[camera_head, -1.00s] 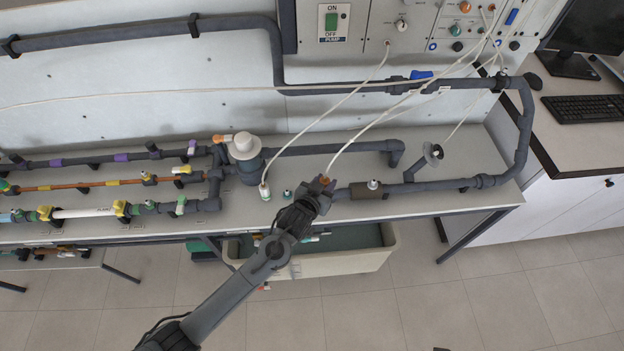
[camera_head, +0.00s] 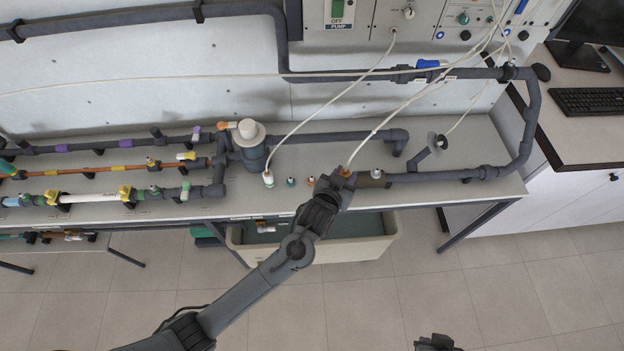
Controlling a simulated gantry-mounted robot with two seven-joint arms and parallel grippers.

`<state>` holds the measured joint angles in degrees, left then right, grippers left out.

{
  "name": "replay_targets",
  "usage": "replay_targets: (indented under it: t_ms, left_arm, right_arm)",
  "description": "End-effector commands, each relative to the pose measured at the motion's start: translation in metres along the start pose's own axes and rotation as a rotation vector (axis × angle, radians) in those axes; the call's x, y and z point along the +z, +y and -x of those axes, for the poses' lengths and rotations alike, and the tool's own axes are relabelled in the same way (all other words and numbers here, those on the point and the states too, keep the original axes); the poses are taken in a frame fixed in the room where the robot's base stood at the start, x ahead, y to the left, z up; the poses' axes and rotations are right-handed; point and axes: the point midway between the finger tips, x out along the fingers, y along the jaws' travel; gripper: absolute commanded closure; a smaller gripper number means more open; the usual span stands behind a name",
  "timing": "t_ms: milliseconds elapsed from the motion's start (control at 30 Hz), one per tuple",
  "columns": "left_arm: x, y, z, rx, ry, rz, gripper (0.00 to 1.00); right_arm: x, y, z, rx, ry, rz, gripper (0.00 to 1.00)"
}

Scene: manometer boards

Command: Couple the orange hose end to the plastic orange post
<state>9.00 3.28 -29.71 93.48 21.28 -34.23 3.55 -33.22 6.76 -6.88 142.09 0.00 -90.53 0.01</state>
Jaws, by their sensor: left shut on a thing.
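My left gripper (camera_head: 347,174) is shut on the orange hose end (camera_head: 345,171), at the lower end of a white hose (camera_head: 378,128) that rises to the wall panel. The jaws hide most of the hose end. A small orange post (camera_head: 311,181) stands on the bench just left of the gripper, apart from it.
Another white hose end (camera_head: 268,179) stands upright left of the posts. A pale fitting (camera_head: 376,173) sits on the grey pipe right of the gripper. A white cylinder (camera_head: 248,130) and coloured pipes fill the bench's left. A cream tub (camera_head: 385,240) lies below the bench.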

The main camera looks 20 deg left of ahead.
Motion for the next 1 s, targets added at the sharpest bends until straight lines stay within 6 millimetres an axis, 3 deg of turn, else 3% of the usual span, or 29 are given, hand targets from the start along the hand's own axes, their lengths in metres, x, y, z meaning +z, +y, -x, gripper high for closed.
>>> replay_targets:
  t_ms: [333,533,733,900,1000]
  left_arm:
    - [0.002,0.002,-0.009,0.050,0.000,-0.020,1.00]
    - [0.011,-0.044,-0.030,0.068,-0.003,-0.027,1.00]
    - [0.024,-0.093,-0.038,0.038,-0.002,-0.013,1.00]
    - [0.025,-0.115,-0.038,0.000,0.001,0.002,1.00]
    - [0.027,-0.115,-0.039,-0.001,0.001,0.001,1.00]
  right_arm:
    - [0.001,0.002,0.000,0.005,-0.001,0.006,1.00]
    - [-0.004,0.002,0.017,0.005,-0.003,0.006,1.00]
    - [-0.010,0.002,0.034,0.002,-0.001,0.003,1.00]
    - [-0.013,0.001,0.040,0.000,0.000,0.000,1.00]
    - [-0.012,0.001,0.037,-0.001,0.000,-0.001,1.00]
